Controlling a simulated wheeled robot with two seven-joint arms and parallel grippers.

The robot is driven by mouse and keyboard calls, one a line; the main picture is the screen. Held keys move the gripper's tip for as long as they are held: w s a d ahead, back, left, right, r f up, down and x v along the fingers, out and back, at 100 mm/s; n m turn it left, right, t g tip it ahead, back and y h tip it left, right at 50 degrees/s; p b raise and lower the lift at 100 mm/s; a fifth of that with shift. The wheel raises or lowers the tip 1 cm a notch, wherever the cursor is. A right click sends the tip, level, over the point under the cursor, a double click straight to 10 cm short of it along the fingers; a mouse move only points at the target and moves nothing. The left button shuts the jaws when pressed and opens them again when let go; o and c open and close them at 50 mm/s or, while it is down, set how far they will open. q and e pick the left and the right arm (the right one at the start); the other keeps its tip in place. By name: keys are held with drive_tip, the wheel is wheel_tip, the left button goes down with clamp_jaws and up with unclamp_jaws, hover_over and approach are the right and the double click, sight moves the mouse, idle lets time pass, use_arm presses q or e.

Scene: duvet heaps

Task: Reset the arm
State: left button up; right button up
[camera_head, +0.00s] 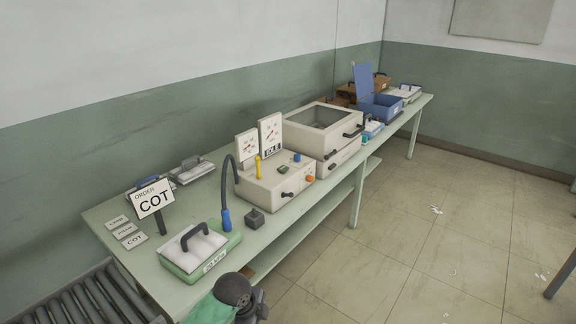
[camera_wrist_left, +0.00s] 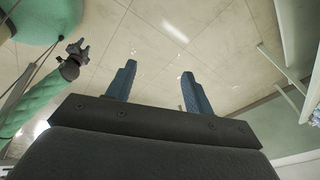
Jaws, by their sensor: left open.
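My left gripper (camera_wrist_left: 158,74) shows in the left wrist view with its two blue fingers apart and nothing between them. Bare floor tiles lie beyond the fingers. In the head view part of my green left arm with a dark grey joint shows at the bottom edge, in front of the table's near end; its fingers are out of that view. My other arm, green with a small dark gripper (camera_wrist_left: 76,52), shows at the left of the left wrist view. It is too small to tell whether its jaws are open or shut.
A long pale green table (camera_head: 105,222) runs along the wall. A roller conveyor (camera_head: 85,302) is lower left. The right floor is mostly clear.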

use_arm(q)
drive_tip(key=s+a+f+n+t+y, duration=0.1)
drive_tip(key=s+a+n, duration=0.7)
drive_tip(key=s, duration=0.4)
drive_tip(key=s+a+f+n+t+y, duration=0.15)
drive_tip(key=s+a+n, duration=0.35)
drive_tip(key=s+n, duration=0.55)
wheel_tip(320, 180, down, 29)
drive_tip(key=g+b, duration=0.1)
drive_tip(key=g, duration=0.1)
drive_tip(key=s+f, duration=0.4)
drive_tip(key=f, duration=0.6)
drive_tip(key=s+d+f, duration=0.1)
drive_tip(key=s+f, duration=0.2)
drive_tip(key=f, duration=0.7)
drive_tip(key=shift+s+g, duration=0.35)
use_arm(e)
drive_tip(key=shift+w+a+r, duration=0.25)
drive_tip(key=shift+a+r, duration=0.15)
drive_tip(key=shift+r, duration=0.35)
drive_tip(key=shift+w+a+r, duration=0.2)
drive_tip(key=shift+a+r, duration=0.2)
drive_tip(key=shift+r, duration=0.3)
